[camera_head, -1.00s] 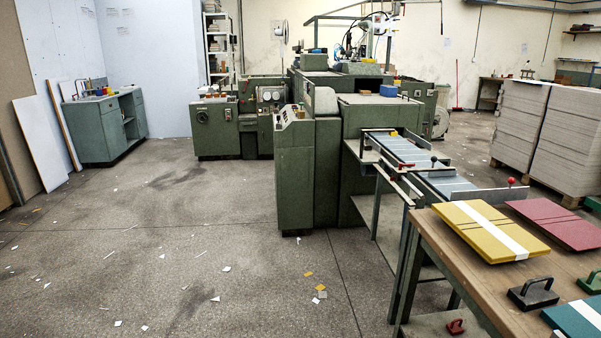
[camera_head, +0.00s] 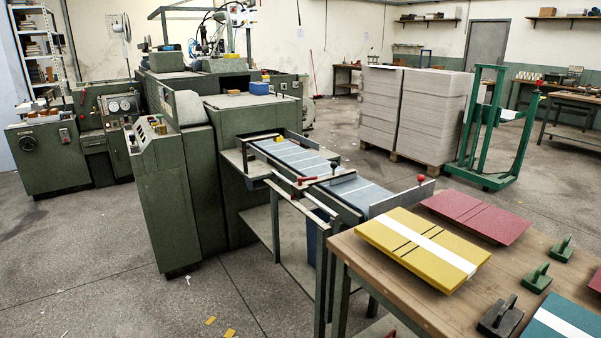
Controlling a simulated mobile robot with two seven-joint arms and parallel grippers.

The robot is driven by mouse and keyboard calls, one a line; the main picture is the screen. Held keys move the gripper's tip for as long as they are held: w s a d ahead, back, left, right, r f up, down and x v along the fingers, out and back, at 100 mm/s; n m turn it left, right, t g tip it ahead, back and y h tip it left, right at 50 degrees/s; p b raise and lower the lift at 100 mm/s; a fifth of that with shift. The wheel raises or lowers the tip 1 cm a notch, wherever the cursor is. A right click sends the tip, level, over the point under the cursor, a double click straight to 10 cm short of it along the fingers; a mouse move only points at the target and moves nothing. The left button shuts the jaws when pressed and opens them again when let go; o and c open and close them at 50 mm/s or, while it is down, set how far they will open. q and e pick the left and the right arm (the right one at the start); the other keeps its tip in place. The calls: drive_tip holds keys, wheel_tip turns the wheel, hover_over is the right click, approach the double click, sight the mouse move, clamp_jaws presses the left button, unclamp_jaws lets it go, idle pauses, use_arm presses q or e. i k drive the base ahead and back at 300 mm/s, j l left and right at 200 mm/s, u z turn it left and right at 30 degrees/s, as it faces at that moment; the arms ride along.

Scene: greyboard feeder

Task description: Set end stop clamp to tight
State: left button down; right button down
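The feeder (camera_head: 296,158) of the green machine carries a grey slatted bed sloping toward the wooden table. At its near right end an upright end plate (camera_head: 402,198) stands across the bed, with a red ball knob (camera_head: 420,179) above it. A black knob on a short red-based stem (camera_head: 334,167) stands midway along the feeder. A red handle (camera_head: 307,179) lies along its near side rail. I cannot tell which of these is the end stop clamp, or whether it is tight. Neither of my grippers is in view.
The wooden table (camera_head: 400,297) at the lower right holds a yellow board (camera_head: 399,238), a red board (camera_head: 474,216) and handled blocks. Board stacks (camera_head: 432,115) and a green trolley (camera_head: 490,130) stand behind. Open floor (camera_head: 100,265) lies left of the feeder.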

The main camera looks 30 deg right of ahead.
sight(299, 179)
drive_tip(key=i+u, duration=0.1)
drive_tip(key=i, duration=0.4)
drive_tip(key=i+l, duration=0.15)
drive_tip(key=i, duration=0.35)
drive_tip(key=u, duration=0.05)
